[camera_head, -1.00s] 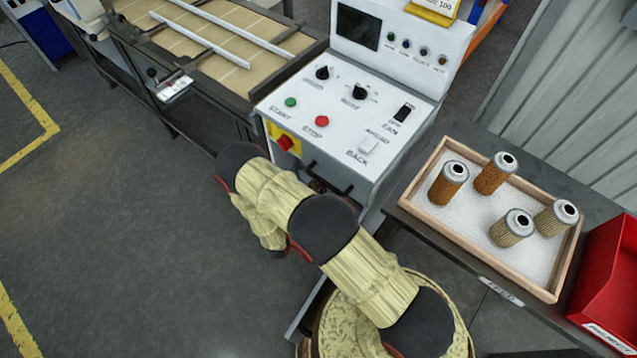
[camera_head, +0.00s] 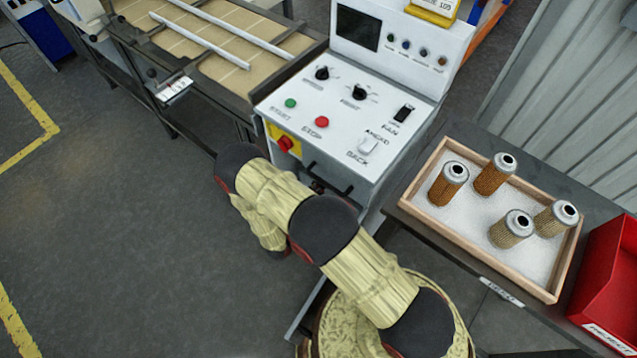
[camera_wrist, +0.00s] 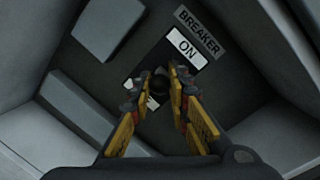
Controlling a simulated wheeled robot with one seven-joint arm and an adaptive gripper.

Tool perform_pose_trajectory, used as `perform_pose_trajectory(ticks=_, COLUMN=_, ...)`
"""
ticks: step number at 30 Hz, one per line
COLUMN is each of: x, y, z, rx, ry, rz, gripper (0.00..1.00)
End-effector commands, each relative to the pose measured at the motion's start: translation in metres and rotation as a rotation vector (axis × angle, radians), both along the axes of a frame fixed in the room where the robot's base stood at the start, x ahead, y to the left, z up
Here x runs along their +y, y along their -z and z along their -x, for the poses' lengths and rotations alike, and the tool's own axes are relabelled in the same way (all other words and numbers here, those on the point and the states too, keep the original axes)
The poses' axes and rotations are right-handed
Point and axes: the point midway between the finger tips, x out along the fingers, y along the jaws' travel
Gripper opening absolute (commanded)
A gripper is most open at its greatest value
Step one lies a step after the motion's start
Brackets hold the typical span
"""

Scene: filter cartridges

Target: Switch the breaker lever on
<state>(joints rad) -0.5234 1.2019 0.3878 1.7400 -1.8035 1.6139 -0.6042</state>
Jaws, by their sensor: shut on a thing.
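In the wrist view, the breaker lever shows as a dark rounded knob (camera_wrist: 159,83) between the fingers of my gripper (camera_wrist: 154,80). My gripper is shut on the lever. A white "ON" label (camera_wrist: 187,47) lies just beyond the fingertips, with a grey "BREAKER" plate (camera_wrist: 200,32) above it. A small pale patch (camera_wrist: 151,103) sits beside the lever, mostly hidden by the fingers. The lever's shaft is hidden, so its exact position is hard to tell. In the head view, my arm covers the lever and gripper, low by the white control cabinet (camera_head: 345,125).
The cabinet has a dark handle (camera_head: 328,178) and a red switch on yellow (camera_head: 286,143) near my arm. Right of it, a wooden tray (camera_head: 480,262) holds several filter cartridges, next to a red bin (camera_head: 610,285). A conveyor table (camera_head: 215,45) stands at the back left. The left floor is clear.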

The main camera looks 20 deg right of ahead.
Motion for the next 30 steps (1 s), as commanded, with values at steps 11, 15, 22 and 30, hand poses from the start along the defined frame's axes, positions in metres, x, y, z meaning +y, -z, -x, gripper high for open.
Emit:
perform_pose_trajectory(ticks=11, x=0.000, y=0.000, z=0.000, rx=0.001, ry=0.000, rz=0.001, gripper=0.00)
perform_pose_trajectory(ticks=15, x=0.000, y=-0.002, z=0.000, rx=0.007, ry=0.000, rz=-0.009, gripper=0.00)
perform_pose_trajectory(ticks=22, x=0.000, y=-0.012, z=-0.001, rx=0.055, ry=0.000, rz=-0.083, gripper=0.00)
perform_pose_trajectory(ticks=30, x=-0.003, y=-0.025, z=-0.002, rx=0.160, ry=0.001, rz=-0.239, gripper=0.00)
